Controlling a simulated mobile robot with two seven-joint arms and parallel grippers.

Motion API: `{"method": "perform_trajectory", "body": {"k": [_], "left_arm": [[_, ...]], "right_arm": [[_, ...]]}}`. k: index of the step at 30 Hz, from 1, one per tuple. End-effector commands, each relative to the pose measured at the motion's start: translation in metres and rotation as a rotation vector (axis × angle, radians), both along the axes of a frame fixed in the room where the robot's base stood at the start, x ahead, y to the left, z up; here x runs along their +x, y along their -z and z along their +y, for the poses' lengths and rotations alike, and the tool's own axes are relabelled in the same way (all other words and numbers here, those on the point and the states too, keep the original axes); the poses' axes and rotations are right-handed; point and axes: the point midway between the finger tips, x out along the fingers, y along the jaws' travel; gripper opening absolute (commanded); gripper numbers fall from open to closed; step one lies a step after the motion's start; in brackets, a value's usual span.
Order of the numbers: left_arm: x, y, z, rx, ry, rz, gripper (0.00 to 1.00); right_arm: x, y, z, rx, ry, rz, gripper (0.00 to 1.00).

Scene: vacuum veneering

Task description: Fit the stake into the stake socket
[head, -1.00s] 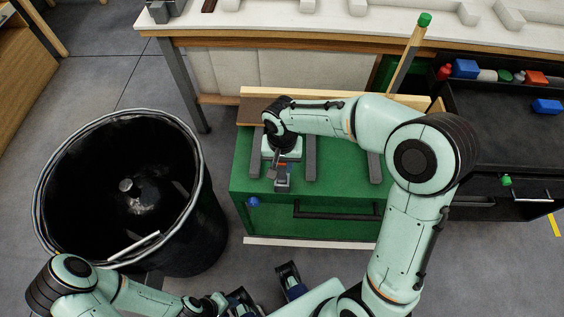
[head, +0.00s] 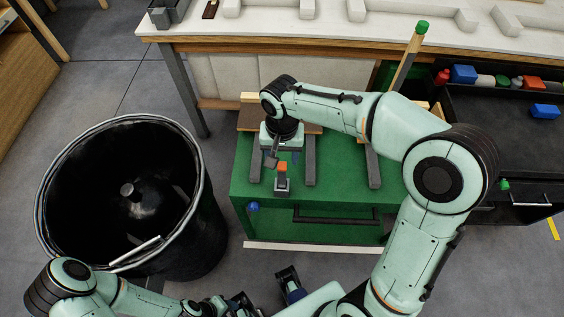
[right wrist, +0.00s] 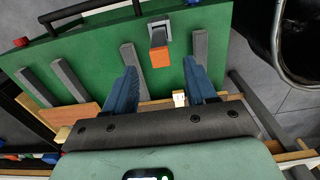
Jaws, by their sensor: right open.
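A short grey stake with an orange top (head: 283,167) stands upright at the front edge of the green cabinet. In the right wrist view its orange end (right wrist: 160,57) faces the camera. A grey bracket-like holder (head: 283,186), apparently the stake socket, is around its lower part; how deep the stake sits is hidden. My right gripper (head: 271,160) is open and empty above the cabinet, just behind and left of the stake. In the right wrist view its two blue fingers (right wrist: 160,76) are spread, apart from the stake. My left gripper is partly seen at the bottom edge.
Grey bars lie on the green cabinet top (head: 340,165). A black bin (head: 211,235) stands to the left. A white-topped workbench (head: 300,28) is behind. A wooden post with a green cap (head: 422,27) rises at the right, beside a dark tray (head: 500,125) of coloured items.

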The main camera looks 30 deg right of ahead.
Motion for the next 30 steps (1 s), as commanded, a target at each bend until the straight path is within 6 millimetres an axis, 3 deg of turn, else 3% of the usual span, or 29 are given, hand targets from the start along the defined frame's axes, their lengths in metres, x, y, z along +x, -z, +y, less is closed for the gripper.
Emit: {"method": "perform_trajectory", "body": {"k": [3, 9, 30], "left_arm": [[0.001, -0.004, 0.0, 0.0, 0.0, -0.001, 0.43], [0.002, -0.007, 0.0, 0.0, 0.0, -0.002, 0.43], [0.002, -0.007, 0.0, 0.0, 0.0, -0.002, 0.43]], "right_arm": [[0.0, -0.024, 0.0, 0.002, -0.001, -0.002, 0.56], [0.0, -0.043, 0.0, 0.0, -0.002, -0.001, 0.56], [0.0, -0.045, 0.0, 0.001, -0.001, 0.001, 0.56]]}}
